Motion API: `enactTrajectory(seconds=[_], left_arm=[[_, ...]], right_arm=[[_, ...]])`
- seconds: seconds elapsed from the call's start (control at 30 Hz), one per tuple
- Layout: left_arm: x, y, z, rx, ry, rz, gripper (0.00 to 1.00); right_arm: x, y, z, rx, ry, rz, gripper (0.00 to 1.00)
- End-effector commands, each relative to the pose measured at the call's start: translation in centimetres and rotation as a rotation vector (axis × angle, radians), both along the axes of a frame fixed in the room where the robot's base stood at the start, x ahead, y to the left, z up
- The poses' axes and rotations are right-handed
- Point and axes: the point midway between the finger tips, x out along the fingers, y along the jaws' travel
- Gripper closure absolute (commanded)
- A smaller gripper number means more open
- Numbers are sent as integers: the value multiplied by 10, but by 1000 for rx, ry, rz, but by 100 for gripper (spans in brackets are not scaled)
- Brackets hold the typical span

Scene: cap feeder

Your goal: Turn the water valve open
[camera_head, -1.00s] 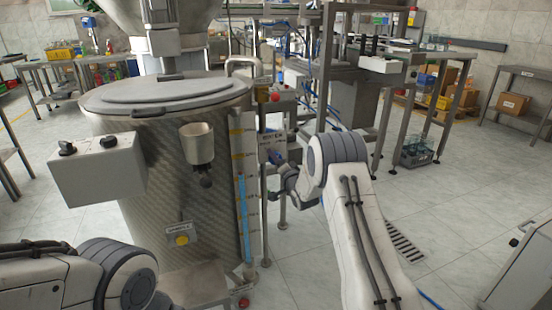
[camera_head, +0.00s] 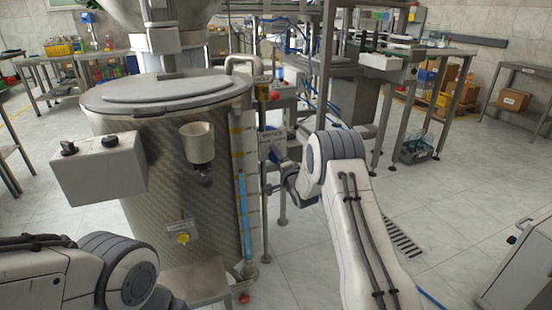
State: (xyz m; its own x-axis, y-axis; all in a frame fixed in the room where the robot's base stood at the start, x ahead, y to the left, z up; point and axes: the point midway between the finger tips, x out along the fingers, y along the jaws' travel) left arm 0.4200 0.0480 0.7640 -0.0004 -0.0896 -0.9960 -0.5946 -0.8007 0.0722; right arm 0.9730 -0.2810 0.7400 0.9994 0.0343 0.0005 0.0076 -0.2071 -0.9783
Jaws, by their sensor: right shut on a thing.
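The water valve shows as a small blue handle (camera_head: 279,154) at a grey labelled panel (camera_head: 266,143), just right of the big steel tank. My right gripper (camera_head: 273,170) is at the blue handle and shut on it. The fingers are small in the picture and partly merge with the wrist, so the handle's exact angle is hard to read. My right forearm comes up from the bottom, right of the tank. My left arm lies at the bottom left, and its gripper is out of view.
The steel tank (camera_head: 185,235) has a flat lid, a grey control box (camera_head: 100,170) and a funnel cup (camera_head: 198,143). A blue-filled level tube (camera_head: 243,205) runs down its right side. A red button (camera_head: 275,96) sits above the panel.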

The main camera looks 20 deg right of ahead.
Motion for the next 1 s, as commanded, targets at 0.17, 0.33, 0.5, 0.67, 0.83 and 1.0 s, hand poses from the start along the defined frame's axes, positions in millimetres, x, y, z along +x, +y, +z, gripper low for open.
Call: enactTrajectory(seconds=[0.17,0.33,0.5,0.67,0.83,1.0], left_arm=[[0,0,0,0,0,0,50],[0,0,0,0,0,0,50],[0,0,0,0,0,0,50],[0,0,1,0,0,0,50],[0,0,5,0,0,0,50],[0,0,9,0,0,0,50]], right_arm=[[0,2,-2,2,3,3,97],[0,1,-1,1,2,2,11],[0,0,-1,0,1,1,11],[-6,0,0,0,1,0,11],[-29,-1,1,0,3,-1,11],[-63,-2,0,1,5,0,11]])
